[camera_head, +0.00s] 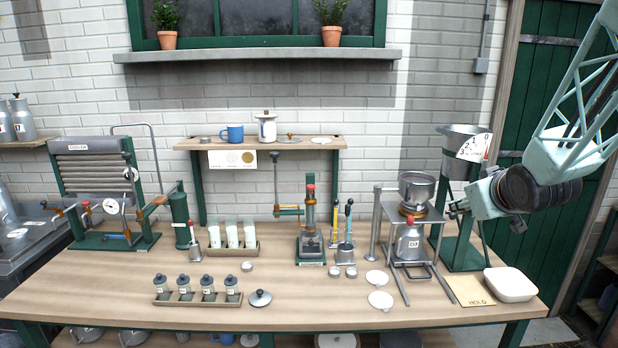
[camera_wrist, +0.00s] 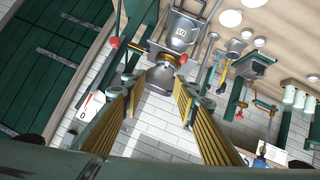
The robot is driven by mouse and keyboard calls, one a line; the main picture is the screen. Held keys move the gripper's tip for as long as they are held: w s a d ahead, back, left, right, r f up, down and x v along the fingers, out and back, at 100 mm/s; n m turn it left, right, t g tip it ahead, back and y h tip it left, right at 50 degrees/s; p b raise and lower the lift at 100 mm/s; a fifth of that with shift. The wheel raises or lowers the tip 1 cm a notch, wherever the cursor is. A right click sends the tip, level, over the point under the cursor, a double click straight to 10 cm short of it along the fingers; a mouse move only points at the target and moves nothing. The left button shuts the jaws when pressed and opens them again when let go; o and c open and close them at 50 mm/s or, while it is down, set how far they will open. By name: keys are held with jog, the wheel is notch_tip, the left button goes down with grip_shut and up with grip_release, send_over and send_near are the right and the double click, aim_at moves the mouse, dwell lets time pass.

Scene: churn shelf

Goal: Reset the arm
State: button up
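My gripper (camera_head: 458,208) reaches in from the right, above the right part of the bench, pointing left. It is in front of the green scale stand and right of the metal frame with the bowl. In the wrist view my gripper (camera_wrist: 160,82) shows two ridged fingers standing apart with nothing held between them. The metal can (camera_wrist: 178,32) and a red knob (camera_wrist: 183,59) show beyond the fingertips; the picture is tilted there.
The scale stand (camera_head: 462,240) with its dial (camera_head: 474,147) and the frame (camera_head: 384,228) holding a bowl (camera_head: 417,188) and can (camera_head: 408,245) are close by. A white dish (camera_head: 510,284) and HOLD card (camera_head: 469,290) lie at the right bench end.

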jog(key=s+a+r+g, duration=0.1)
jog(key=s+a, duration=0.6)
jog(key=s, duration=1)
jog(key=s+a+r+m+g+y, duration=0.1)
jog(key=s+a+g, duration=0.3)
jog(key=s, duration=1.2)
jog(key=s+a+m+g+b, duration=0.1)
jog(key=s+a+g, duration=0.1)
jog(key=s+a, duration=0.9)
jog(key=s, duration=0.6)
jog(key=shift+s+r+g+y, duration=0.3)
jog(key=shift+r, duration=0.1)
